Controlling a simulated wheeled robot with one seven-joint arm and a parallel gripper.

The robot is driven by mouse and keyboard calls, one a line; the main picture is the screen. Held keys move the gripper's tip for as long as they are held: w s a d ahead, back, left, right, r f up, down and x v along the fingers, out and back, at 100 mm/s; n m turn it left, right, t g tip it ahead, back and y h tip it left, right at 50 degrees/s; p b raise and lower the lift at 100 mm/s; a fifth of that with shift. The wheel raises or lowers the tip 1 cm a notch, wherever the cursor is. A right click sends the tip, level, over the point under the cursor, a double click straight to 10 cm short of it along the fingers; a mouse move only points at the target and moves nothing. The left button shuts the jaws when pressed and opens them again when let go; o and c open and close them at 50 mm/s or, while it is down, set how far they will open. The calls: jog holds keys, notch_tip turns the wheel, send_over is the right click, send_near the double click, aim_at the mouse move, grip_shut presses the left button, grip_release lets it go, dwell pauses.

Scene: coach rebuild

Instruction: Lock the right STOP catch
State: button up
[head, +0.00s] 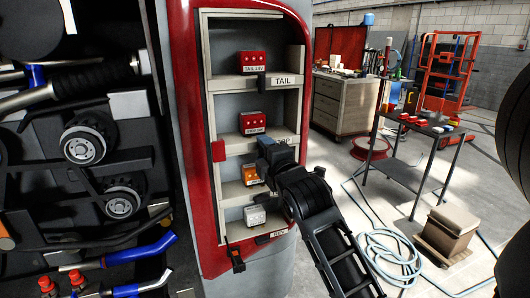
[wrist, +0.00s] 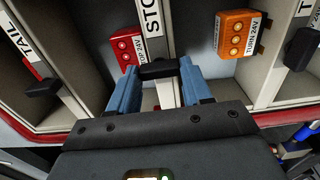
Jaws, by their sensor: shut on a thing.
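My gripper (head: 276,152) is at the right end of the STOP shelf edge in the lamp cabinet. In the wrist view its two blue fingers (wrist: 159,78) are closed on the black right STOP catch (wrist: 157,69), which lies crosswise at the end of the white STOP label (wrist: 152,16). The fingers hide the catch in the head view. The red STOP 24V module (head: 253,123) sits in its compartment above that shelf edge; in the wrist view it is left of the label (wrist: 125,46). I cannot tell whether the catch is locked.
The TAIL 24V module (head: 253,62) and the black TAIL catch (head: 262,84) are above. The orange TURN 24V module (head: 250,174) and a pale module (head: 255,216) are below. Open shelves surround my gripper. A tool table (head: 430,135) and hose (head: 390,255) are at the right.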

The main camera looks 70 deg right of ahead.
jog(key=o, duration=1.1)
jog(key=shift+c, duration=0.2)
jog(key=b+v, duration=0.2)
jog(key=v, duration=0.6)
jog(key=shift+f, duration=0.1)
